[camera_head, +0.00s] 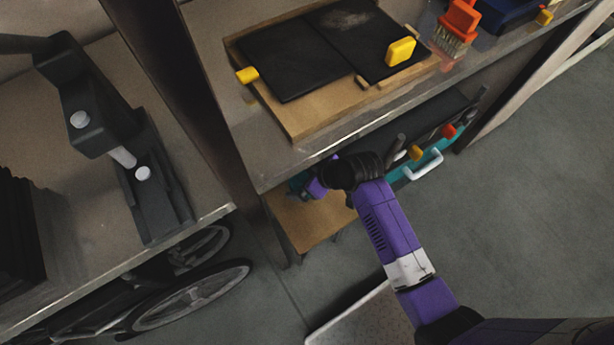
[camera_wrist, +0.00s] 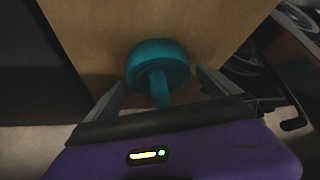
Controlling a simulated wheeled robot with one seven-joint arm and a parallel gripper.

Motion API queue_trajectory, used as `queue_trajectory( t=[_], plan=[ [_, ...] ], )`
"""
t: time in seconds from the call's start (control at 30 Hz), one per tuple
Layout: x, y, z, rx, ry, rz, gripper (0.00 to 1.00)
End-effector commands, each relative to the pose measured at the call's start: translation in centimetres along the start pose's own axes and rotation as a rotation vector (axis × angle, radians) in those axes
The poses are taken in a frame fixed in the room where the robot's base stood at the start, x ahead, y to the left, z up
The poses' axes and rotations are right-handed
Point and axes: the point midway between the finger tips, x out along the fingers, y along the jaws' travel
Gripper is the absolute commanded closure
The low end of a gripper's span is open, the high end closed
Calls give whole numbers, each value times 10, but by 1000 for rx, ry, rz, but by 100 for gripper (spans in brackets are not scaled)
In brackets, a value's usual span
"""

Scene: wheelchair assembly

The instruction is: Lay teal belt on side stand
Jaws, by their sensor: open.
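The teal belt (camera_wrist: 158,62) shows in the wrist view as a rolled coil with a short tail toward my gripper. It appears to rest on a plain wooden surface (camera_wrist: 95,35), which looks like the side stand; contact is hard to judge. In the head view a bit of teal (camera_head: 297,183) shows beside my gripper (camera_head: 314,188), above the low wooden board (camera_head: 308,228) under the workbench edge. In the wrist view my gripper (camera_wrist: 160,78) has its dark fingers apart, one on each side of the coil, with gaps visible.
The workbench (camera_head: 212,60) overhangs the low board and carries dark plates (camera_head: 290,58), yellow clamps (camera_head: 400,51) and an orange brush (camera_head: 455,28). Tools hang at its side near a white handle (camera_head: 423,165). A wheelchair wheel (camera_head: 190,297) stands under the left table (camera_head: 80,200). Floor at right is clear.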

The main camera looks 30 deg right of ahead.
Motion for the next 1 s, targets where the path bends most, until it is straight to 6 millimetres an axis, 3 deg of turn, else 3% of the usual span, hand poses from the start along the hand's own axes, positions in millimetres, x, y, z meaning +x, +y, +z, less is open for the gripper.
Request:
queue_trajectory(
  t=[0.17, 0.6, 0.8, 1.0],
  plan=[
    [-14, 0, -2, 0, 1, 0, 0],
    [-99, 0, -2, 0, 2, 1, 0],
    [-118, 0, -1, 1, 0, 1, 0],
    [-122, 0, -1, 0, 0, 0, 0]
  ],
)
